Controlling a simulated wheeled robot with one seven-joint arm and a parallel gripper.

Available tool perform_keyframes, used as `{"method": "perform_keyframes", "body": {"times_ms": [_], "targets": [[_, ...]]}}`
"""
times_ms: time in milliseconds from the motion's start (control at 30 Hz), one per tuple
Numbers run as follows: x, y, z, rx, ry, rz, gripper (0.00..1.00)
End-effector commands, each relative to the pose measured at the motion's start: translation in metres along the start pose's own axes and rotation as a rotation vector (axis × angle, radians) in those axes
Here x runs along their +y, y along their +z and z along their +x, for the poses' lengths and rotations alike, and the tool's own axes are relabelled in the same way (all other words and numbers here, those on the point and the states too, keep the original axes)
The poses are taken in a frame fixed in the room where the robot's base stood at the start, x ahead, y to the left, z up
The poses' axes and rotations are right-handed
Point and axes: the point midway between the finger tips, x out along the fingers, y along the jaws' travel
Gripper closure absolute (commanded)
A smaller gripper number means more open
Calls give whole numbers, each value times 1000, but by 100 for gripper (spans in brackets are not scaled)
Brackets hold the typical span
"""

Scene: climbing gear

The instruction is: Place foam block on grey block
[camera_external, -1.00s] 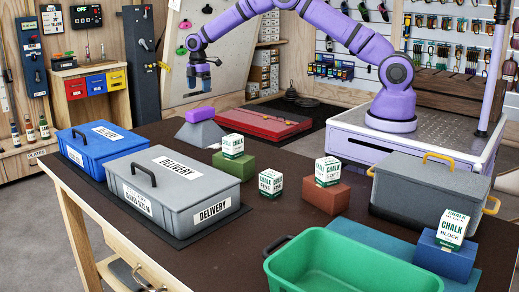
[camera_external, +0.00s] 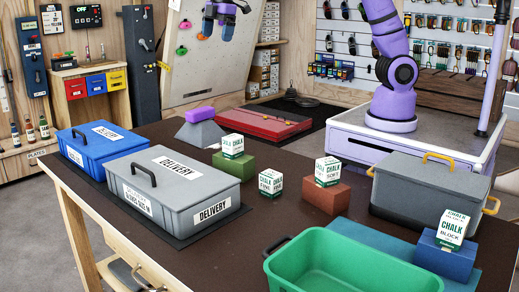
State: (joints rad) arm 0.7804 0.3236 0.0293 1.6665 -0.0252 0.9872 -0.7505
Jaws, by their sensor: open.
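A small purple block (camera_external: 200,114), which looks like the foam block, lies on top of the grey block (camera_external: 201,133). The grey block has sloping sides and stands on the dark table behind the grey delivery box. The purple block rests flat on its top and nothing holds it. My gripper (camera_external: 217,34) is open and empty at the top edge of the view, well above the two blocks and apart from them.
A green block (camera_external: 234,162) with a chalk box on it stands right of the grey block. A grey delivery box (camera_external: 175,190) and a blue box (camera_external: 88,149) stand to the left. A red tray (camera_external: 262,124) lies behind. A green bin (camera_external: 345,268) is in front.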

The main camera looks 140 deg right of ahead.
Motion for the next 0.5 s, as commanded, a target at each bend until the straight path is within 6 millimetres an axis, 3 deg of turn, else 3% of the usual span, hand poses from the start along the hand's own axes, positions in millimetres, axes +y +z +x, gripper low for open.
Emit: {"method": "perform_keyframes", "body": {"times_ms": [33, 100, 267, 500], "targets": [[-28, -4, -19, 17, 8, -8, 13], [-63, -5, -40, 37, 14, -6, 13], [-140, 5, -80, 86, 21, -2, 13], [-246, 46, -122, 162, 12, 5, 13]]}}
